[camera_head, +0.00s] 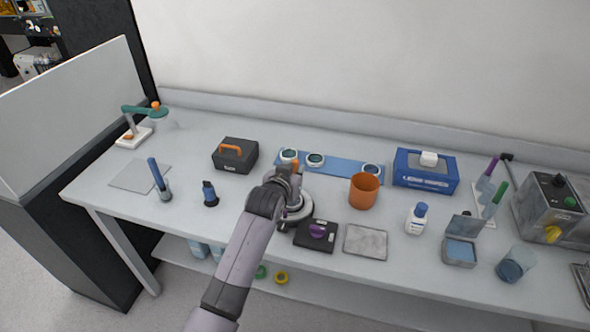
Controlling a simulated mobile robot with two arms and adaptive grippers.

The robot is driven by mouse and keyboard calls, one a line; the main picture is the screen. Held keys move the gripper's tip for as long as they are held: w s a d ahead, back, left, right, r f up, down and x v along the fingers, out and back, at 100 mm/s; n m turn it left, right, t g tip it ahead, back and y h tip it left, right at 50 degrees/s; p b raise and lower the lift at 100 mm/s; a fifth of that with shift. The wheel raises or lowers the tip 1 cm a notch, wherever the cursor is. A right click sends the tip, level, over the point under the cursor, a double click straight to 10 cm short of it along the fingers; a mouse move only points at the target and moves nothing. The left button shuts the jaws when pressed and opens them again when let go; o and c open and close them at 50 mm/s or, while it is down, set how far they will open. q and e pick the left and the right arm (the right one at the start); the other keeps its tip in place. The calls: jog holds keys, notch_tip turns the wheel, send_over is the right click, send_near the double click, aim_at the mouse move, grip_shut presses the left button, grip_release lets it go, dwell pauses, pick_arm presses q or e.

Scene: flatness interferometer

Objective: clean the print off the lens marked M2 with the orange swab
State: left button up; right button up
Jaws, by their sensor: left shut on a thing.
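My left gripper (290,178) reaches in from the bottom centre and is shut on the orange swab (296,167). Only a short orange end of the swab shows above the fingers; its tip is hidden. A blue strip (343,167) behind the gripper bears three round lenses: a left one (289,155), a middle one (315,159) and a right one (371,170). The M2 mark and any print are too small to make out. The gripper is in front of the left and middle lenses. My right gripper is not in view.
A round grey-white stand (299,212) is partly hidden under my wrist. An orange cup (364,191), blue tissue box (425,171), white bottle (416,219) and black box with purple knob (316,235) stand to the right. A dark case (236,155) stands left.

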pick_arm(q)
jog(key=shift+w+a, duration=0.1)
jog(key=shift+w+a+p, duration=0.2)
jog(key=shift+a, duration=0.45)
jog(key=shift+w+a+p, duration=0.2)
jog(key=shift+a, duration=0.4)
jog(key=shift+f+b, duration=0.3)
jog(key=shift+f, duration=0.3)
jog(key=shift+s+d, duration=0.1)
jog(key=shift+d, duration=0.1)
jog(key=shift+s+d+p, duration=0.1)
jog(key=shift+d+p, duration=0.15)
jog(key=shift+p, duration=0.05)
jog(key=shift+s+d+p, duration=0.2)
jog(key=shift+d+p, duration=0.2)
jog(key=shift+d, duration=0.35)
